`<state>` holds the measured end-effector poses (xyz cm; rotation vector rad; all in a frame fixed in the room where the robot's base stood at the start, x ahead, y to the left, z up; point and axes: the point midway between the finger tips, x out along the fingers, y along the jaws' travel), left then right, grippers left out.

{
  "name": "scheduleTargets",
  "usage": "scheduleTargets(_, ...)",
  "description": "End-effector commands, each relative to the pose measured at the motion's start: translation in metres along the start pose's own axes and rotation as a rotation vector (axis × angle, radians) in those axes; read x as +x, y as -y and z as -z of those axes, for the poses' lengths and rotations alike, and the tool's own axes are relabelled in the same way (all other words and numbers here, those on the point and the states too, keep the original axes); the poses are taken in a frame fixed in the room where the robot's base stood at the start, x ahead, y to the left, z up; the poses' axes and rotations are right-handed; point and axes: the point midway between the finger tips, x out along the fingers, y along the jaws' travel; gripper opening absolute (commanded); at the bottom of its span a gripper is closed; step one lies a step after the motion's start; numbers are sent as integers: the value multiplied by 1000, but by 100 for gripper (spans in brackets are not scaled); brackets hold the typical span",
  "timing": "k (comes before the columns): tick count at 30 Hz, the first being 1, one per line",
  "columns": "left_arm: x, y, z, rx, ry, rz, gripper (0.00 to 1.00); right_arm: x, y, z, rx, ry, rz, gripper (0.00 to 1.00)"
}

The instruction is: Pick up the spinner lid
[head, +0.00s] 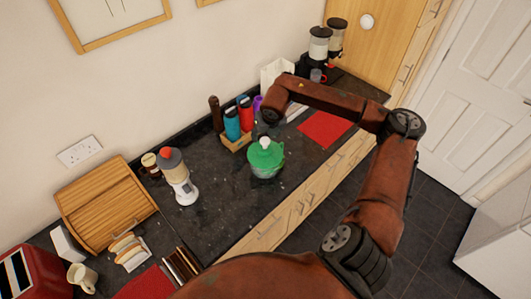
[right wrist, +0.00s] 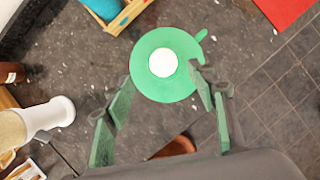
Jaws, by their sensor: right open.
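The spinner lid (head: 266,154) is a green disc with a white knob (head: 264,142), on top of a translucent green spinner bowl (head: 266,171) on the dark counter. In the right wrist view the lid (right wrist: 148,82) shows from above, with its white knob (right wrist: 163,63) in the middle. My right gripper (right wrist: 165,88) is open. Its green-padded fingers reach toward the near edge of the lid, one on each side, with nothing held; contact cannot be told. In the head view the right gripper (head: 268,117) is above and behind the lid, its fingers hard to make out. My left gripper is not in view.
A wooden caddy (head: 237,141) with several bottles stands behind the spinner. A white blender-like appliance (head: 180,180) is to the left. A red mat (head: 325,129) lies to the right. A wooden bread box (head: 105,205) and toast rack (head: 129,250) are farther left. The counter's front edge is close.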

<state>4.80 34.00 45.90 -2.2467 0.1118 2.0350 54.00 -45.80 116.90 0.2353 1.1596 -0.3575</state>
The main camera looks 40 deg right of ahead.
Motion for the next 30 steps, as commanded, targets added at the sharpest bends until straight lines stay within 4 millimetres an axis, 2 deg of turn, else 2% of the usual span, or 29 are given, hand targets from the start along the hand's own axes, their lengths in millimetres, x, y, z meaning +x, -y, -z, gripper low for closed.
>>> scheduleTargets(7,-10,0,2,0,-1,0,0,25,2,0,1,-4,0,52)
scheduleTargets(12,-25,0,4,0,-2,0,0,48,6,-2,1,-5,-1,52)
scheduleTargets(16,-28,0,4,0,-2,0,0,65,6,-2,0,-3,-3,52)
scheduleTargets(25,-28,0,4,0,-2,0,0,71,5,-1,-2,-2,-5,52)
scheduleTargets(30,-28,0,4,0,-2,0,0,71,5,-2,-2,-2,-4,40)
